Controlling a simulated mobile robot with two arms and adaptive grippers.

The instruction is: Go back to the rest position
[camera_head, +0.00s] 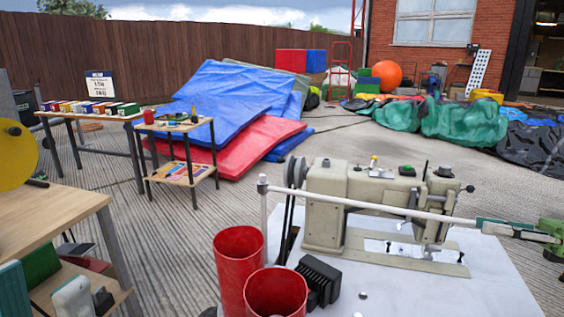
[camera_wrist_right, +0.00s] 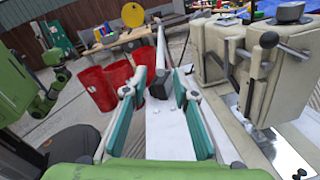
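My right gripper (camera_head: 484,222) shows at the right edge of the head view, green with teal-padded fingers, beside the sewing machine (camera_head: 345,210). In the right wrist view its two fingers (camera_wrist_right: 158,98) stand apart, with nothing clearly held between them. The machine fills the right of that view, close to the fingers. A long pale rod (camera_head: 350,202) crosses in front of the machine towards the gripper; I cannot tell whether they touch. My left gripper (camera_head: 42,292) is partly cut off at the bottom left of the head view, its teal and white fingers spread apart by the wooden table (camera_head: 62,205).
A small shelf stand (camera_head: 205,158) and a table of colored boxes (camera_head: 100,112) are at left. Blue and red mats (camera_head: 232,98) lie behind. Ribbed paving (camera_head: 180,240) is open between the tables.

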